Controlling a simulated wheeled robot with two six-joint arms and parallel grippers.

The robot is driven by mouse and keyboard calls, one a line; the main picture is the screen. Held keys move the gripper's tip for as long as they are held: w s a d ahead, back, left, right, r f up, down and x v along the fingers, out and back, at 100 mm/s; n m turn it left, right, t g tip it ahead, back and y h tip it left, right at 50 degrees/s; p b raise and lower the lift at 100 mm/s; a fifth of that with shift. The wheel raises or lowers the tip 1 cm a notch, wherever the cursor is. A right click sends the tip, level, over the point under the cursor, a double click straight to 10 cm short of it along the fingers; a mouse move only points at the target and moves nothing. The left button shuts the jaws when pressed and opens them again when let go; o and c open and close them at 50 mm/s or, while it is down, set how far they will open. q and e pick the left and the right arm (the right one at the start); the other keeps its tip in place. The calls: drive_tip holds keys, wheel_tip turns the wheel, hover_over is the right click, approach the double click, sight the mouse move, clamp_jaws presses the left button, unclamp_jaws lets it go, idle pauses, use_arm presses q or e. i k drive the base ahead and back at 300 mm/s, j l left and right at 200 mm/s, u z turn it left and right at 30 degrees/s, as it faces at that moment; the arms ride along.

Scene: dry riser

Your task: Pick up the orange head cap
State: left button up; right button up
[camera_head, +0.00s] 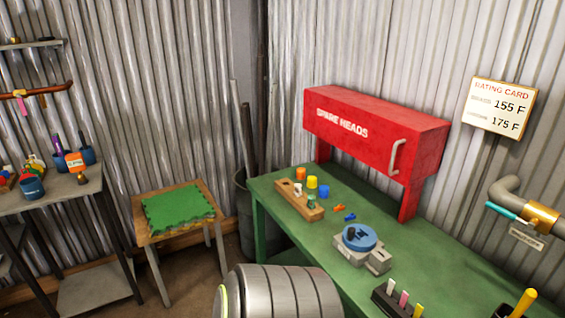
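Neither of my grippers is in view.
A red SPARE HEADS cabinet (345,117) stands over the bench's back edge. A grey fixture with a blue disc (358,237) sits mid-bench. A dark holder (393,303) with coloured sticks is at the front. A stool with a green mat (178,210) stands left.

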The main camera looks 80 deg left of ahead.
sight(301, 171)
drive_tip(key=k+j, duration=0.1)
drive_tip(key=j, duration=0.35)
drive_tip(key=k+j, duration=0.15)
drive_tip(key=j, duration=0.35)
drive_tip(key=k+j+u, duration=0.1)
drive_tip(key=j, duration=0.35)
drive_tip(key=k+j, duration=0.1)
drive_tip(key=j, duration=0.4)
drive_tip(key=k+j, duration=0.1)
drive_tip(key=j, duration=0.35)
